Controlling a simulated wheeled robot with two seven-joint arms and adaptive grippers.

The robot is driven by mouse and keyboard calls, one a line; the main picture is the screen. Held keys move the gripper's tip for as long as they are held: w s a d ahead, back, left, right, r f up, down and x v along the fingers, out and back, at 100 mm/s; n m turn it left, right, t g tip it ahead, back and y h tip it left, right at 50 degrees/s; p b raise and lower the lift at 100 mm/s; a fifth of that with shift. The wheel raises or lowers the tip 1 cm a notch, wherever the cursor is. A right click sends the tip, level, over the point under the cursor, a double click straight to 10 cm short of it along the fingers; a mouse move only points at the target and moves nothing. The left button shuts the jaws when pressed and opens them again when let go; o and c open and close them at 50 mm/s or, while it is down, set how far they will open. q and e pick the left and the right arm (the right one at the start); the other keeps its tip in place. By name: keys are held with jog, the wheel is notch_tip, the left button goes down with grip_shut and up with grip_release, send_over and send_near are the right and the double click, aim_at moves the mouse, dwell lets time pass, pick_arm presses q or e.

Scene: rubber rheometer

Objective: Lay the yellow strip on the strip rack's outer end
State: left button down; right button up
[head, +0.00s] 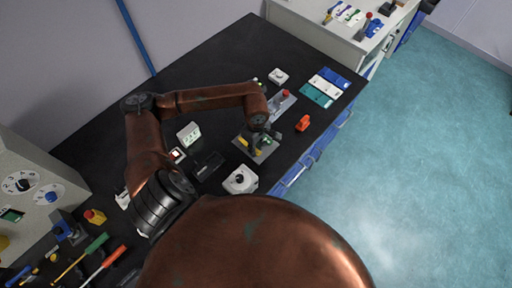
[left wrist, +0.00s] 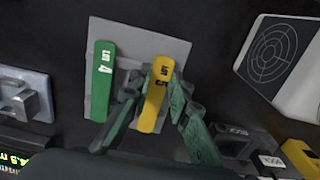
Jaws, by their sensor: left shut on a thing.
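The yellow strip (left wrist: 154,100), marked LOT 5, is between the two fingers of my left gripper (left wrist: 157,88) in the left wrist view. The gripper is shut on it. Its far end shows over a flat grey plate (left wrist: 165,42); I cannot tell if it touches. A green strip (left wrist: 101,82), marked LOT 4, lies on the plate's left side. I cannot tell for sure whether this plate is the strip rack. In the head view my left gripper (head: 260,130) is over the grey plate (head: 262,155). My right gripper is not in view.
A white block with a black knob (head: 240,180) stands near the bench's front edge. An orange-red object (head: 303,123) and blue, white and teal panels (head: 327,85) lie to the right. The black bench's far left is clear.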

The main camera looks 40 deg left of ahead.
pick_arm(q)
jog(key=c, duration=2)
grip_release()
jog(key=shift+o, duration=1.4)
jog(key=shift+r, duration=0.15)
notch_tip(320, 180, up, 12)
jog(key=shift+f, duration=0.25)
